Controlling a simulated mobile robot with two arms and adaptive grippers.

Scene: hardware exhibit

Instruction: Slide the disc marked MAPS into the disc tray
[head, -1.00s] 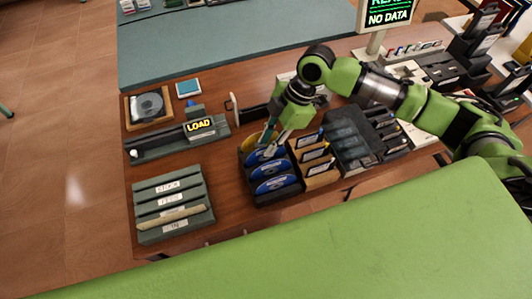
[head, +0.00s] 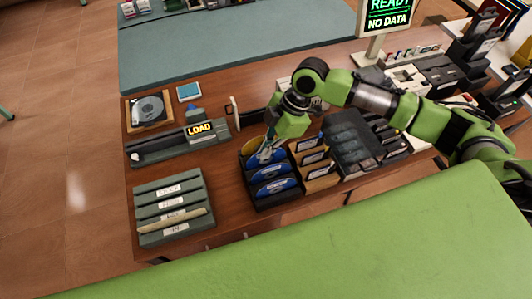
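A dark rack (head: 251,192) holds several discs with blue faces, one behind another; the rearmost shows a yellow edge. Their labels are too small to read, so I cannot tell which is marked MAPS. My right gripper (head: 265,153) points down at the rearmost disc (head: 252,146), its fingertips at or just above it. I cannot tell whether the fingers have closed on it. A grey-green unit with a lit LOAD sign (head: 200,128) stands to the left, and a square wooden-edged unit with a round grey platter (head: 149,109) lies behind it. My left gripper is out of view.
A green slotted rack (head: 171,186) with labelled cards stands front left. Beside the disc rack are a tan rack (head: 319,170) and a dark rack (head: 351,142). A screen (head: 388,17) reads READY, NO DATA. Bare wooden counter (head: 228,186) lies between the left rack and disc rack.

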